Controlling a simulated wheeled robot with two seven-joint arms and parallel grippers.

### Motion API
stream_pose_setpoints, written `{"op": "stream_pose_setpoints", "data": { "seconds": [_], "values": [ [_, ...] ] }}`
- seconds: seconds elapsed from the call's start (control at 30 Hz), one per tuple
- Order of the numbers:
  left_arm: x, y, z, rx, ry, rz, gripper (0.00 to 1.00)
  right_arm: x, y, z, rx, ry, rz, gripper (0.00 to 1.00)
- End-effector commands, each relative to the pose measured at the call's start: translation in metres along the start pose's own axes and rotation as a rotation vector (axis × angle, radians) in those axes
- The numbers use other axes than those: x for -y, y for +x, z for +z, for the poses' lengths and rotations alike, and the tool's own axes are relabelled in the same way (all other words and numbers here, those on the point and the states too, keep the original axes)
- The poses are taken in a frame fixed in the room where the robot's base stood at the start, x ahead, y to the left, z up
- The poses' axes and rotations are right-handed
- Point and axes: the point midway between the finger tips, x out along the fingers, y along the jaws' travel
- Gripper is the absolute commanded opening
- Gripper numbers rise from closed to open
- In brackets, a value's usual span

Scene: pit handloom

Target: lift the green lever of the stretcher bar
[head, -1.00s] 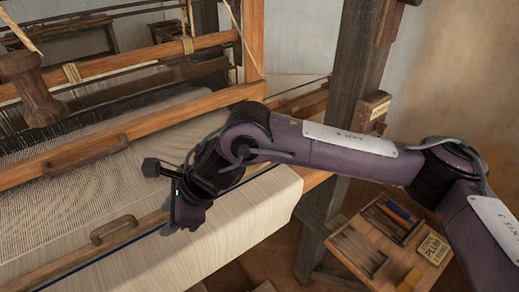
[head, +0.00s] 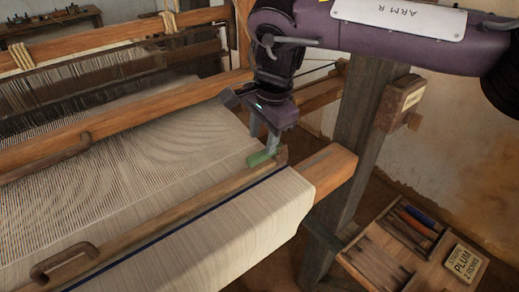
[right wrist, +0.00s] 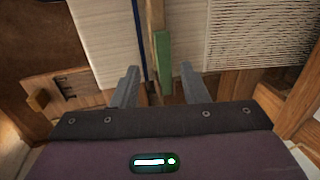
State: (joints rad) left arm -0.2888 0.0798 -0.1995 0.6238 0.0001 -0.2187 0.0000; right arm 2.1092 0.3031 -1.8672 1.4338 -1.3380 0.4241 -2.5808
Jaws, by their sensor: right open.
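The stretcher bar (head: 180,213) is a wooden bar lying across the pale cloth, close to a dark blue stripe. Its green lever (head: 262,158) is at the bar's right end and lies along it. The lever also shows in the right wrist view (right wrist: 163,62), beside the blue stripe. My right gripper (head: 266,143) is just above the lever, pointing down. In the right wrist view its two grey fingers (right wrist: 156,88) are spread apart, with the lever's near end between them and nothing clamped. My left gripper is not in view.
A wooden handle (head: 65,262) stands on the bar at the lower left. The loom's wooden beam end (head: 332,170) and dark upright post (head: 357,145) are to the right. A tool tray (head: 372,262) and a sign reading PLUM (head: 462,262) are at lower right.

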Motion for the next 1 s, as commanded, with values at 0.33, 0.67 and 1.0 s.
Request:
{"op": "stream_pose_setpoints", "data": {
  "seconds": [0.33, 0.67, 1.0],
  "values": [
    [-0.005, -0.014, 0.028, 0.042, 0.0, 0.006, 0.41, 0.0, 0.049, 0.0, 0.001, 0.002, 0.001, 0.4],
    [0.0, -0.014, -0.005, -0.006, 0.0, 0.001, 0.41, 0.0, 0.057, 0.0, 0.001, 0.003, 0.0, 0.4],
    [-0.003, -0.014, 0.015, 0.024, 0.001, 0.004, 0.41, 0.0, 0.056, 0.0, 0.0, 0.002, 0.0, 0.0]
  ]
}}
